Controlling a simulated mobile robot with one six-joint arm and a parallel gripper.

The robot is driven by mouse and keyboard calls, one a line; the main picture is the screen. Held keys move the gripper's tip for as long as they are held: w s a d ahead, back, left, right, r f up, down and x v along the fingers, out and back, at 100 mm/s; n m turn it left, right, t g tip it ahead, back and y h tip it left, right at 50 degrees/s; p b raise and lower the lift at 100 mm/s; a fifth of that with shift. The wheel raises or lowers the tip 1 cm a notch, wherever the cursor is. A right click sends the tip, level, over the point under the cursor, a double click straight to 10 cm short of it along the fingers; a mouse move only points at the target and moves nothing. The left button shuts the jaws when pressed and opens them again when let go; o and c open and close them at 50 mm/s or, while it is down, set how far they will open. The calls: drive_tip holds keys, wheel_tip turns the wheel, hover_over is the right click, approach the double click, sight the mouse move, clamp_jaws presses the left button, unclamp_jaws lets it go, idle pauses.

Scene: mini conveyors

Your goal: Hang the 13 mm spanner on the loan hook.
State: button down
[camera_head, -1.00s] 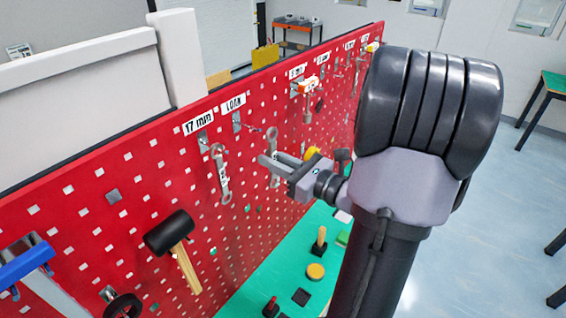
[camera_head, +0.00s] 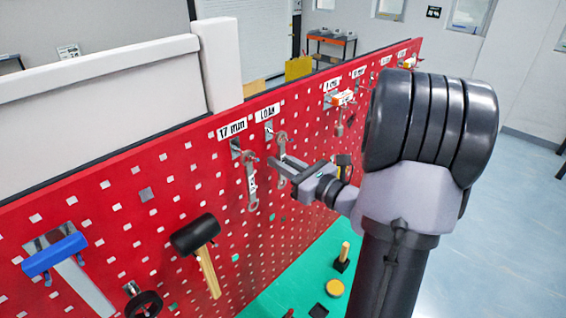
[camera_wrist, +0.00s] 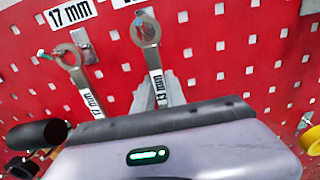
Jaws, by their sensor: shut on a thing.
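My gripper (camera_head: 284,166) is shut on the 13 mm spanner, a grey spanner (camera_head: 282,144) held upright with its ring end up, close to the red board. In the wrist view, the spanner's shaft (camera_wrist: 157,86) reads "13 mm" and stands between my fingers (camera_wrist: 158,98); its lower end is hidden by my gripper. The ring (camera_wrist: 146,29) is just below the cut-off loan label (camera_wrist: 125,3). The loan hook (camera_head: 268,129) is under the "LOAN" label (camera_head: 267,112). I cannot tell whether the ring is around the hook or in front of it.
The 17 mm spanner (camera_head: 252,188) hangs close on the left, under its label (camera_head: 233,130). A black mallet (camera_head: 195,233) hangs lower left on the pegboard (camera_head: 110,225). Other labelled tools hang farther right. A green bench top (camera_head: 285,290) lies below.

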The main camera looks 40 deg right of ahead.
idle(0.4)
drive_tip(key=c, duration=1.3)
unclamp_jaws()
drive_tip(key=shift+s, duration=0.1)
